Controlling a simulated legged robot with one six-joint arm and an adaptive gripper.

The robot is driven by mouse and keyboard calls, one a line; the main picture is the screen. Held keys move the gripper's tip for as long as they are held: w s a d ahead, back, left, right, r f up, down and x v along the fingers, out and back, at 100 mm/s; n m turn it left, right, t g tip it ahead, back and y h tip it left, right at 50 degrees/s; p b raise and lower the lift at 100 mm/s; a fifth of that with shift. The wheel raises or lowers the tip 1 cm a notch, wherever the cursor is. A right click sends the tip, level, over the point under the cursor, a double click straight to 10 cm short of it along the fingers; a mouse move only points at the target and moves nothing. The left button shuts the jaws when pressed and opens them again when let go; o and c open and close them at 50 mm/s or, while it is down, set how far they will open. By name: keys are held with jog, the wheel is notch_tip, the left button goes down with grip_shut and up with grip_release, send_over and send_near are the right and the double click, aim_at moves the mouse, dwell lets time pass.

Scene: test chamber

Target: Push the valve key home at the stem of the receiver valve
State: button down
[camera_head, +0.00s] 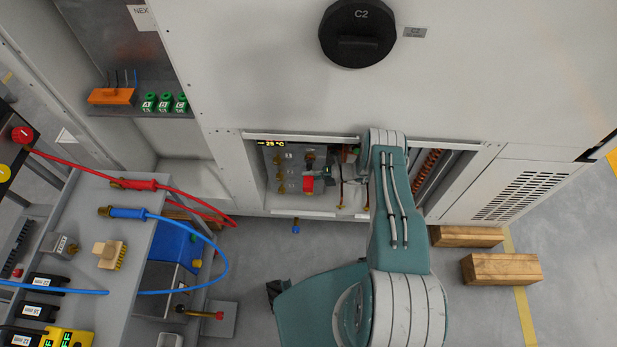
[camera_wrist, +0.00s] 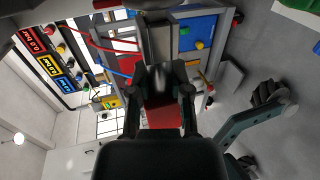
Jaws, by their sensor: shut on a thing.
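My gripper (camera_wrist: 160,92) is shut on a red block-shaped part (camera_wrist: 163,114), which I take to be the valve key's grip. In the head view, my arm reaches into the open recess low in the cabinet, and a red part (camera_head: 309,184) shows at its left end. Brass valve fittings (camera_head: 280,176) sit on a pale panel just left of it. A dark fitting (camera_head: 310,158) is just above the red part. I cannot tell which fitting is the receiver valve. The stem and the key's working end are hidden, so their contact cannot be judged.
The recess edge (camera_head: 300,213) and orange coils (camera_head: 428,165) border my arm. A grey bench (camera_head: 130,250) with red and blue hoses stands at left. Wooden blocks (camera_head: 500,268) lie on the floor at right. A black knob (camera_head: 357,32) is on the cabinet above.

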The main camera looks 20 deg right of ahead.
jog(key=shift+w+d, duration=0.15)
jog(key=shift+w, duration=0.25)
jog(key=shift+c, duration=2.4)
grip_release()
jog(key=shift+w, duration=0.1)
